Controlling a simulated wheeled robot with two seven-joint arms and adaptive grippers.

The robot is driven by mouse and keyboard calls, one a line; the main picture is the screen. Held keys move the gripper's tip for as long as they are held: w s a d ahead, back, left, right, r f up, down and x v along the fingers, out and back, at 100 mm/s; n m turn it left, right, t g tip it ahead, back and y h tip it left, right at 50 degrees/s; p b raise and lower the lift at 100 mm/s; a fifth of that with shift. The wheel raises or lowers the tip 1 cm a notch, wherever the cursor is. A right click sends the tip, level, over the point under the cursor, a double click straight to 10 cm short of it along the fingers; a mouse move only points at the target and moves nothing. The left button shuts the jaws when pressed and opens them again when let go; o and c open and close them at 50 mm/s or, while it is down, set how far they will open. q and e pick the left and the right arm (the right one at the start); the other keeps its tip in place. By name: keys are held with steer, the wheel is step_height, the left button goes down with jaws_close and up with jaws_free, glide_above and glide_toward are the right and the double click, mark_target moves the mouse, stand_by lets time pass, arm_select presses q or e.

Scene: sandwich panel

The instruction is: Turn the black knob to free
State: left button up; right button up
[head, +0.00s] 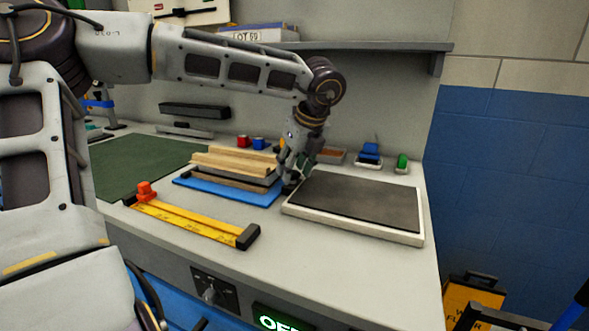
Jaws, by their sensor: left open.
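My left gripper (290,183) reaches down from above to the left edge of a pale framed plate with a dark top (355,205). It is open, with its fingertips low beside the plate's back-left corner. A small black part shows at the fingertips; I cannot tell whether it is a knob or a finger pad. A black switch panel (228,291) is set in the bench front, with a greyish knob (209,293) and small marks too tiny to read. The left gripper is well above and behind this panel. My right gripper is not in view.
Wooden strips (235,162) lie on a blue board (250,196) left of the gripper. A yellow rule (195,222) with a red clamp (145,192) lies in front. A green mat (135,170) is at left. A lit green sign (283,320) is below the bench edge.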

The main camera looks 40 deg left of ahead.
arm_select(q)
steer(key=v, duration=1.1)
steer(key=shift+r, duration=0.35)
steer(key=shift+d, duration=0.15)
